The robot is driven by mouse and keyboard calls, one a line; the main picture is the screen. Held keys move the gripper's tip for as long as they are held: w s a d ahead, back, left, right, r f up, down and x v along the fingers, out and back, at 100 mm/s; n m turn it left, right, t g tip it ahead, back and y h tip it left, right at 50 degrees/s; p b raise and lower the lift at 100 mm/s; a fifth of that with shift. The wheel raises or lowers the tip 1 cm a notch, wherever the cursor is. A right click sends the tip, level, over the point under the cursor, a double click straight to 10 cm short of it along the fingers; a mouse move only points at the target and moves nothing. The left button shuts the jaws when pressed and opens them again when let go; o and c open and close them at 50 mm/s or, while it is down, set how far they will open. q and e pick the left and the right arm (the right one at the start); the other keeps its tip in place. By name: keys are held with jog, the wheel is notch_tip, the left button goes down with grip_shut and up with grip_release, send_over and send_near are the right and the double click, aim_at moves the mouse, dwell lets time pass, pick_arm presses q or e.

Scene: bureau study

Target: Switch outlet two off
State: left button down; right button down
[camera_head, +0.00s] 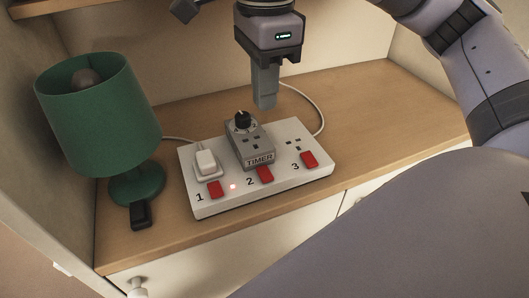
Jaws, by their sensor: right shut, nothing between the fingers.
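A white power strip (287,187) lies on the wooden top with three numbered red switches. Switch two (264,174) is beside the printed "2", just in front of a grey plug-in timer (252,146) that covers outlet two. Switch one (215,189) is to its left and switch three (309,160) to its right. I cannot tell the rockers' tilt. My left gripper is not identifiable in view.
A white plug (206,163) sits in outlet one; outlet three is empty. The timer's black knob (242,120) stands up near my right gripper. A green lamp (100,115) and a small black object (140,215) are at left. The wooden top (385,115) is clear at right.

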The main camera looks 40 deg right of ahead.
aim_at(269, 175)
notch_tip(269, 175, down, 13)
jog(key=shift+p, duration=0.35)
jog(key=shift+f+g+b, duration=0.4)
jog(key=shift+f+b, duration=0.05)
jog(key=shift+f, duration=0.05)
jog(key=shift+r, duration=0.2)
jog(key=shift+s+f, duration=0.1)
jog(key=shift+s+a, duration=0.1)
jog(key=shift+s, duration=0.2)
jog(key=shift+s+a, duration=0.1)
jog(key=shift+s, duration=0.3)
